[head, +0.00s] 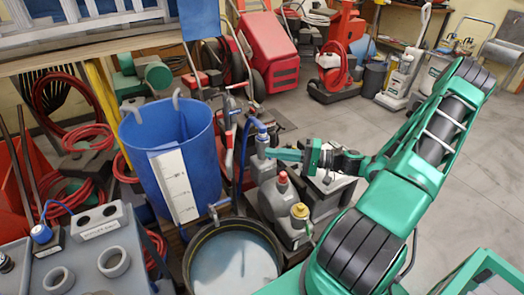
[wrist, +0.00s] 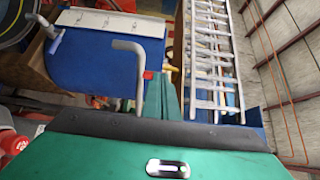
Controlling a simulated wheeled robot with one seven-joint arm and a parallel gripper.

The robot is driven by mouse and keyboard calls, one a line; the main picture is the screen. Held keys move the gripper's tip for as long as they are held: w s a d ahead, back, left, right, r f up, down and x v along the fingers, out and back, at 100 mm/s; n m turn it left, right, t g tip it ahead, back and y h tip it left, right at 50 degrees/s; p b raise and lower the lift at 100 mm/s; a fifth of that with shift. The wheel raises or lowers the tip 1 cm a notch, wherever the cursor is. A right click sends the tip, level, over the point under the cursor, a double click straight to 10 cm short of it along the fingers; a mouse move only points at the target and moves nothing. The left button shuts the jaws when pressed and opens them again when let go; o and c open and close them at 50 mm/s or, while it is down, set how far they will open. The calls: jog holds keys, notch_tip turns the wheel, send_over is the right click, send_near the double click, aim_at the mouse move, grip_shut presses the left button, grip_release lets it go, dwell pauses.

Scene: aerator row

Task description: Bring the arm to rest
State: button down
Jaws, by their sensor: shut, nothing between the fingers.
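My gripper (head: 272,153) is shut and empty at the end of my green arm in the head view. It points left, above the grey jugs with red and yellow caps (head: 282,190) and close to an upright blue-topped hose fitting (head: 262,140). I cannot tell whether it touches that fitting. My arm is bent, with its elbow raised at the right. In the wrist view the green fingers (wrist: 163,100) reach forward beside a blue bin (wrist: 105,60).
The blue bin (head: 190,130) with a white panel stands left of my gripper. A round tub of pale liquid (head: 235,262) is in front, and a grey box with round holes (head: 85,255) at left. Open floor (head: 465,170) lies right. The wrist view shows a ladder (wrist: 212,50).

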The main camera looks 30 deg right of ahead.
jog(key=shift+s+d, duration=0.15)
jog(key=shift+s, duration=0.15)
jog(key=s+a+f+n+g+h, duration=0.3)
jog(key=s+a+n+g+h, duration=0.15)
jog(key=s+g, duration=0.6)
jog(key=s+d+r+m+g+h, duration=0.1)
jog(key=s+d+r+m+h, duration=0.1)
jog(key=s+d+r+h, duration=0.3)
jog(key=s+r+h, duration=0.4)
jog(key=s+r, duration=0.5)
jog(key=r, duration=0.3)
jog(key=shift+s, duration=0.3)
jog(key=shift+m, duration=0.25)
